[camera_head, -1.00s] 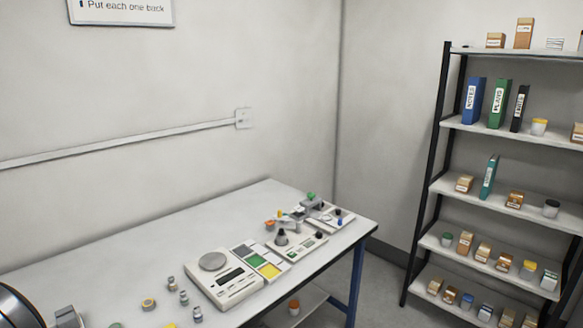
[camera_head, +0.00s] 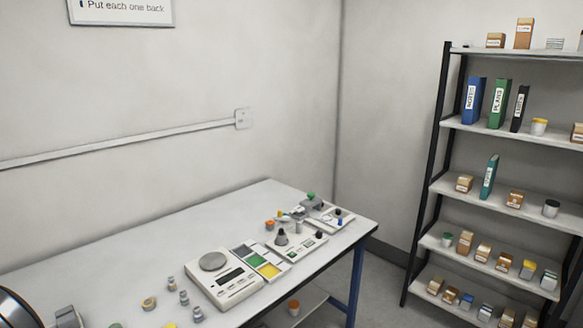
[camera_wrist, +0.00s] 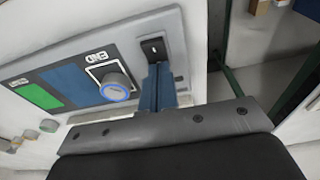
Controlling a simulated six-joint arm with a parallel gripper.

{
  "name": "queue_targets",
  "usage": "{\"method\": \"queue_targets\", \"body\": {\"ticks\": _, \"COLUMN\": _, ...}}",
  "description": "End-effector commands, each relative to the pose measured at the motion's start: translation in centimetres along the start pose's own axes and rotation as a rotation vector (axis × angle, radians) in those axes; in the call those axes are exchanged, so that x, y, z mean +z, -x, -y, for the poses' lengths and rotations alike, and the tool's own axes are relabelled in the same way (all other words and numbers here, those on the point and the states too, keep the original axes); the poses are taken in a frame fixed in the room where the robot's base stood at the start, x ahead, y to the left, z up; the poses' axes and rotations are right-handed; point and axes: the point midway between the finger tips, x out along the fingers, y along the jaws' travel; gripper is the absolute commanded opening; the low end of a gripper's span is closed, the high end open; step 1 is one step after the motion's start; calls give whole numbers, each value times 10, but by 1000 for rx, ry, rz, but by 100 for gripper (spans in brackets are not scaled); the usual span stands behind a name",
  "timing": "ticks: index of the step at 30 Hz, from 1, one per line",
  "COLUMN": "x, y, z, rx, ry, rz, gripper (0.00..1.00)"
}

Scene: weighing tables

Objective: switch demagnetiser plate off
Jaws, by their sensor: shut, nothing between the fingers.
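In the wrist view a grey panel (camera_wrist: 75,78) fills the upper left, with a black rocker switch (camera_wrist: 153,47) near its right end. I take this panel for the demagnetiser plate, though no name on it can be read. Left of the switch is a grey knob (camera_wrist: 115,84) with a blue ring, in a white frame under an upside-down label. Blue and green patches lie further left. My gripper (camera_wrist: 159,69) is shut and empty, its blue fingers pointing at the panel just below the switch. I cannot tell whether they touch it, or which way the switch is set.
A shelf rack (camera_head: 436,160) stands right. In the wrist view, floor and a dark post lie beyond the panel.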

Motion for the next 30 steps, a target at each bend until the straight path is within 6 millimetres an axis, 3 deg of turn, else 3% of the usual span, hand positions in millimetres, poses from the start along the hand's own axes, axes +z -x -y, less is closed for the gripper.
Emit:
{"method": "queue_targets", "body": {"ticks": 24, "x": -9, "y": 61, "z": 0, "rx": 0, "ry": 0, "rz": 0, "gripper": 0}}
{"method": "queue_targets", "body": {"ticks": 30, "x": -10, "y": 68, "z": 0, "rx": 1, "ry": 0, "rz": 2, "gripper": 0}}
